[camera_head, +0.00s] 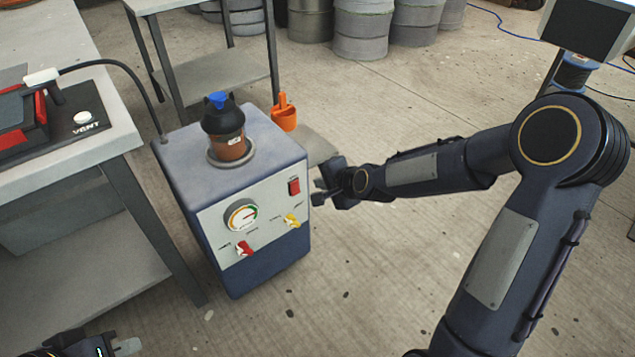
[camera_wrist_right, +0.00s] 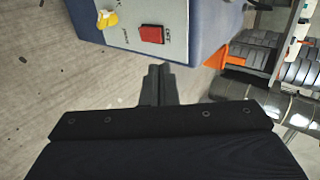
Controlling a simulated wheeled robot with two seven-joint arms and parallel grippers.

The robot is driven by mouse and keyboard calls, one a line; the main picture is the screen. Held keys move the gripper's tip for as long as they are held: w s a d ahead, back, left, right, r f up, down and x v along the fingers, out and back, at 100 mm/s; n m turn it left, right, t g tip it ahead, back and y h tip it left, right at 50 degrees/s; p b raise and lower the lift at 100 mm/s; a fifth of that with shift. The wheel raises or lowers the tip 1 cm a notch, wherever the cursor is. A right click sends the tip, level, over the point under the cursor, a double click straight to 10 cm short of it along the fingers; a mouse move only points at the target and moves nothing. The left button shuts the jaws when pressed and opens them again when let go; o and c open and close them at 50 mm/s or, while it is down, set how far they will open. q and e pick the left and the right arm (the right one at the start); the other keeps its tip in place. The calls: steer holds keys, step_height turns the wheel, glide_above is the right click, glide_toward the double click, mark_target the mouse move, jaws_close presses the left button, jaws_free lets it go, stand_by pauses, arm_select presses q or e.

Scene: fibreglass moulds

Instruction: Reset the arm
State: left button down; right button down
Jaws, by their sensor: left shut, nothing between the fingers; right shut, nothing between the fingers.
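My right arm reaches in from the right in the head view. Its gripper (camera_head: 322,192) is beside the right edge of the machine's front panel, near the red rocker switch (camera_head: 294,186). In the right wrist view the right gripper (camera_wrist_right: 160,72) has its fingers together with nothing between them, just short of the red switch (camera_wrist_right: 151,34). I cannot tell from these views whether it touches the machine (camera_head: 250,270). My left gripper (camera_head: 125,346) shows only in part at the bottom left of the head view, shut and low beside the table.
A grey table (camera_head: 120,130) stands left.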

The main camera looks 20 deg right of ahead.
steer(key=shift+s+r, duration=0.1)
stand_by(0.4)
steer(key=s+d+r+n+g, duration=0.1)
steer(key=s+r+n, duration=0.25)
steer(key=s, duration=0.45)
steer(key=s+d+r+n+g, duration=0.1)
steer(key=s+d+r+n, duration=0.15)
steer(key=s+r, duration=0.35)
steer(key=s+a+n+g, duration=0.2)
steer(key=s+n, duration=0.4)
steer(key=s, duration=1)
step_height(320, 180, up, 27)
steer(key=p, duration=2.7)
steer(key=shift+s+d+f+p, duration=0.15)
steer(key=shift+s+p, duration=0.15)
steer(key=shift+p, duration=0.05)
